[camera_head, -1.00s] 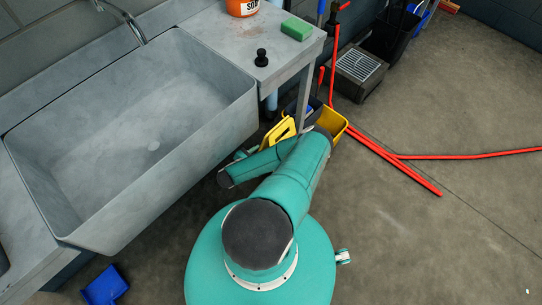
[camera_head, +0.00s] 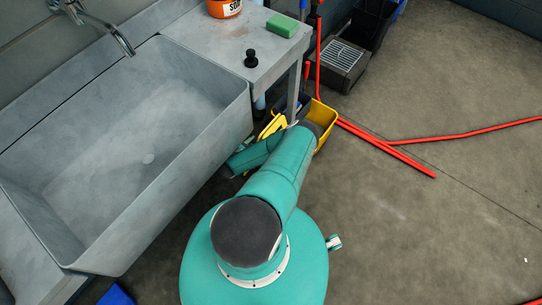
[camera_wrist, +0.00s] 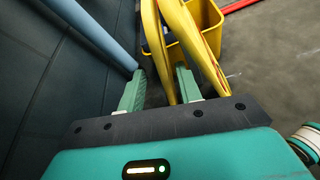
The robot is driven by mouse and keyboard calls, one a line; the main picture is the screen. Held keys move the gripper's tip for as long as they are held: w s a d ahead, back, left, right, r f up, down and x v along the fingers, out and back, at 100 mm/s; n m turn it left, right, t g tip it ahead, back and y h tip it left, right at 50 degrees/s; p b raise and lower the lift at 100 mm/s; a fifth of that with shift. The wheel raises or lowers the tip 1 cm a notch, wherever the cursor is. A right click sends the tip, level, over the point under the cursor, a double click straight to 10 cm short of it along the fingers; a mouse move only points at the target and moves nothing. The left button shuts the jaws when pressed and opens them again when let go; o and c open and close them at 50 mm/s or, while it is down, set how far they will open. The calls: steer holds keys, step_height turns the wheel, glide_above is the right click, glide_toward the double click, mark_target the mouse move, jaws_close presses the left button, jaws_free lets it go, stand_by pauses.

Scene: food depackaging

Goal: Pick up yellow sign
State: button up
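The yellow sign (camera_head: 272,126) stands on the floor by the sink counter's leg, partly hidden by my arm in the head view. In the wrist view its two yellow panels (camera_wrist: 158,50) spread apart toward me. My gripper (camera_wrist: 160,70) is open, with one green finger on each side of the left panel. The right finger lies between the two panels. I cannot tell whether either finger touches the sign. My gripper is hidden in the head view.
A yellow bucket (camera_head: 325,117) is close behind the sign. A pale blue pipe (camera_wrist: 95,30) and dark wall are left of my gripper. The grey sink (camera_head: 190,170) and counter stand at left. Red poles (camera_head: 390,155) lie on the floor; open floor is at right.

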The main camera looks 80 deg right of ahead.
steer(key=shift+x, duration=2.9)
steer(key=shift+s+a+f, duration=0.1)
steer(key=shift+s+f, duration=0.05)
steer(key=shift+s, duration=0.05)
jaws_close()
